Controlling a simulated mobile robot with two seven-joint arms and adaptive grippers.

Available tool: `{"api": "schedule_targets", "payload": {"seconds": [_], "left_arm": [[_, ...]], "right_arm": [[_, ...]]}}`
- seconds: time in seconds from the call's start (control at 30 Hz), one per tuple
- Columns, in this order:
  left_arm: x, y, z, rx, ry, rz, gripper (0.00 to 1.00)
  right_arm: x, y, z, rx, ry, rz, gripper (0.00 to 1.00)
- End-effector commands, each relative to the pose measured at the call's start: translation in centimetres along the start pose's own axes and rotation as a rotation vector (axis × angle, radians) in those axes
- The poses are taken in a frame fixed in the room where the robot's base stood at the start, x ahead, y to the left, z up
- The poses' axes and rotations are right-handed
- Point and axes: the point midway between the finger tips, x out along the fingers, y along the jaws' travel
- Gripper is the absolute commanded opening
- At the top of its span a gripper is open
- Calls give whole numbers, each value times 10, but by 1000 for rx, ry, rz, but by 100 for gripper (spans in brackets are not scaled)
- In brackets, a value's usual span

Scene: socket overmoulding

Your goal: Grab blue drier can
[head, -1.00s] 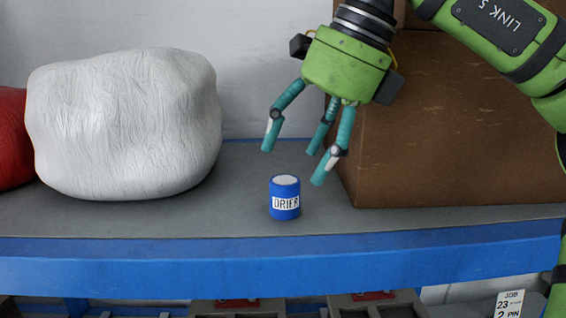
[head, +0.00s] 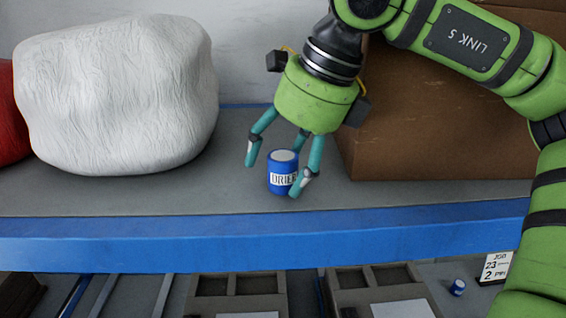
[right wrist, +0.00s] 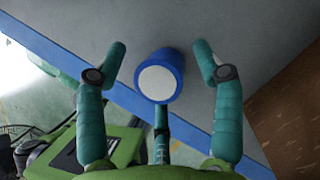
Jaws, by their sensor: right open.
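The blue drier can (head: 281,186) stands upright on the grey shelf, with a white label reading DRIER and a pale top. My right gripper (head: 276,178) is open, with its teal fingers reaching down around the can. In the head view one finger is left of the can and another overlaps its right edge. In the right wrist view the can (right wrist: 158,77) sits between the open fingers of the right gripper (right wrist: 160,62), with visible gaps at both sides. The third finger is partly hidden behind the can. My left gripper is not in view.
A large white wrapped bundle (head: 115,95) stands left on the shelf (head: 400,196), with a red one (head: 12,120) beside it. A brown box (head: 430,110) is close on the right. A blue edge (head: 250,240) runs along the front, with grey trays (head: 235,293) below.

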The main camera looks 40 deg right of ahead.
Motion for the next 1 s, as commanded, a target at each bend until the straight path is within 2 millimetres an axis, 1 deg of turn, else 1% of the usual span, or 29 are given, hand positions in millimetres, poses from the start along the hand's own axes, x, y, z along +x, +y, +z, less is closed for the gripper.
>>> {"api": "schedule_targets", "payload": {"seconds": [0.13,0.17,0.2,0.27,0.3,0.77,0.87,1.0], "left_arm": [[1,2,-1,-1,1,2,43],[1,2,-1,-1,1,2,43],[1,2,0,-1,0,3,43],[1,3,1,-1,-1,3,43],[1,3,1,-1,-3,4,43],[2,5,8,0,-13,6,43],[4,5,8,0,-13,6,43],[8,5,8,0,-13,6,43]], "right_arm": [[0,0,0,0,-1,0,68],[0,0,0,0,0,0,60],[0,0,0,0,0,0,44],[0,0,0,0,0,-1,20],[0,0,0,0,0,0,13],[-2,0,1,1,1,-2,12],[-8,-1,4,1,0,-4,12],[-25,0,11,2,-3,-5,12]]}}
